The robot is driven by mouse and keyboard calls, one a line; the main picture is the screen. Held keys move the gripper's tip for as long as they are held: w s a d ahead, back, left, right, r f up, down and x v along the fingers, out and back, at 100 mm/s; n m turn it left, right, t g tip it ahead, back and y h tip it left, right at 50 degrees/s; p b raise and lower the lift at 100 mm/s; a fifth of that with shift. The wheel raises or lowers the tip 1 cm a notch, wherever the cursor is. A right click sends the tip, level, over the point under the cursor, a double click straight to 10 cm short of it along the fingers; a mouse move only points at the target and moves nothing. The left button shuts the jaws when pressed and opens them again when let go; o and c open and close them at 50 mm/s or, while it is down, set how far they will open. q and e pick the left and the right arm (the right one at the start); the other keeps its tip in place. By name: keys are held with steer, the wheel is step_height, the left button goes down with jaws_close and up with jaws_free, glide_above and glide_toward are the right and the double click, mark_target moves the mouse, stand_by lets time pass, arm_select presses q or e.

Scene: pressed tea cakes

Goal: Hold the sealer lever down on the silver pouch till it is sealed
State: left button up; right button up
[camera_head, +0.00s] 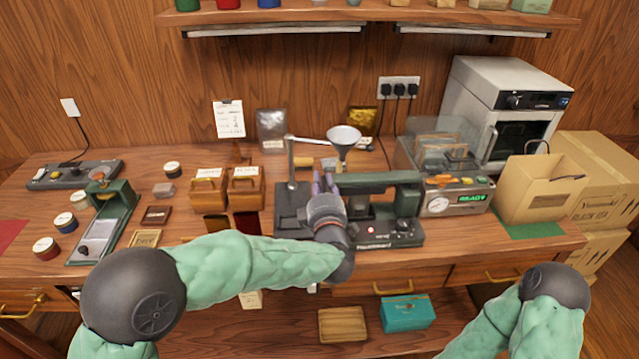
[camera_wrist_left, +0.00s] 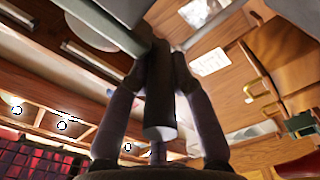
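The sealer (camera_head: 385,235) is a dark green machine on the middle of the workbench, with a red button on its base. Its lever arm (camera_head: 375,181) looks roughly level above the base. My left gripper (camera_head: 322,180) is at the left end of this arm. In the left wrist view, the fingers of my left gripper (camera_wrist_left: 166,68) close on both sides of a dark handle bar (camera_wrist_left: 160,100) joined to a green arm. A silver pouch (camera_head: 271,128) stands against the back wall. I cannot see whether a pouch lies in the jaws. My right gripper is out of view.
A funnel (camera_head: 343,137) on a stand is just behind the sealer. A machine with a READY display (camera_head: 468,200) stands close on its right. Wooden boxes (camera_head: 246,186) stand on its left. A gold pouch (camera_head: 362,120) is at the back. Cartons (camera_head: 541,187) fill the right end.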

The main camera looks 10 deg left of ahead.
arm_select(q)
steer(key=shift+o, duration=0.9)
steer(key=shift+s+d+f+m+h, duration=0.15)
steer(key=shift+d+f+h, duration=0.1)
steer(key=shift+f, duration=0.3)
steer(key=shift+w+d+f+m+h, duration=0.1)
steer(key=shift+d+f+m+h, duration=0.1)
steer(key=shift+f, duration=0.3)
steer(key=shift+s+d+f, duration=0.1)
steer(key=shift+s+d, duration=0.15)
steer(key=shift+s, duration=0.4)
steer(key=r+v, duration=0.2)
steer(key=v, duration=0.8)
steer(key=shift+s+a+y, duration=0.2)
steer(key=shift+a+y, duration=0.05)
steer(key=shift+y, duration=0.2)
